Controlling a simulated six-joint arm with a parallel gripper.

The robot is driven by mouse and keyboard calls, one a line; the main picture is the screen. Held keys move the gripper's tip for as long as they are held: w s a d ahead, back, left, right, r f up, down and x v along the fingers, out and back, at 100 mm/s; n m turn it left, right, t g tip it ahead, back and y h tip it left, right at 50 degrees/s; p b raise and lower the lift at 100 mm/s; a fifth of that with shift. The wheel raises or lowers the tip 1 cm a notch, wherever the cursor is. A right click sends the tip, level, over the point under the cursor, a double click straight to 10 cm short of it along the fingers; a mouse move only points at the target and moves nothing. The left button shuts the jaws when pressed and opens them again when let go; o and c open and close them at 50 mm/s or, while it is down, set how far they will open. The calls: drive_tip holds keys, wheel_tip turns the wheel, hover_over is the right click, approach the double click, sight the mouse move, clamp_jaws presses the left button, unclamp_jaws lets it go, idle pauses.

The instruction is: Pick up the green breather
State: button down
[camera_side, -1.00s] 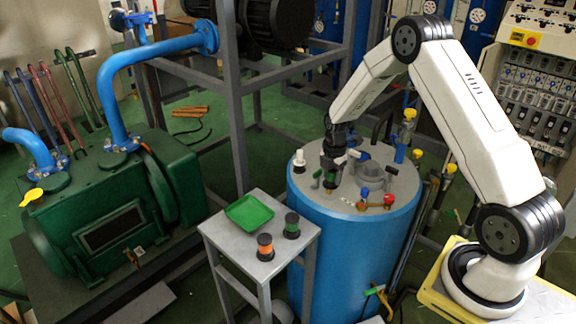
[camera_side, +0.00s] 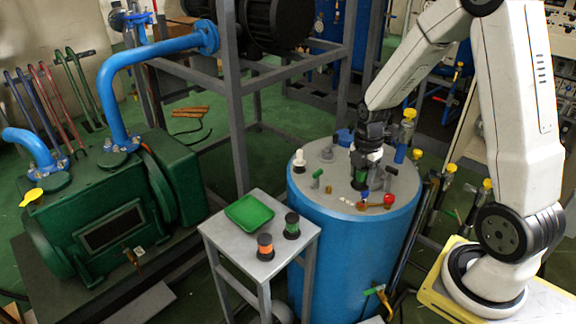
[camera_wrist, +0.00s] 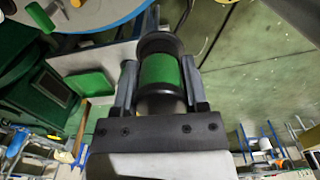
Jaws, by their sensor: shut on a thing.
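The green breather (camera_wrist: 160,72), a green cylinder with black end caps, sits between the two fingers of my gripper (camera_wrist: 160,88) in the wrist view. The fingers are shut on its sides. In the side view my gripper (camera_side: 366,164) points down over the top of the blue tank, with the green band of the breather (camera_side: 361,176) at its tip. I cannot tell whether the breather touches the tank top. A similar green and black piece (camera_side: 291,226) stands on the small grey table.
The small table (camera_side: 228,238) also holds a green tray (camera_side: 249,213) and an orange and black piece (camera_side: 265,247).

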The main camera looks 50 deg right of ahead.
drive_tip(key=shift+s+a+r, duration=0.15)
drive_tip(key=shift+s+r, duration=0.05)
drive_tip(key=shift+s, duration=0.2)
drive_tip(key=shift+s+a+r, duration=0.1)
drive_tip(key=shift+s+r, duration=0.05)
drive_tip(key=shift+s, duration=0.25)
drive_tip(key=shift+w+a, duration=0.1)
drive_tip(key=shift+w, duration=0.05)
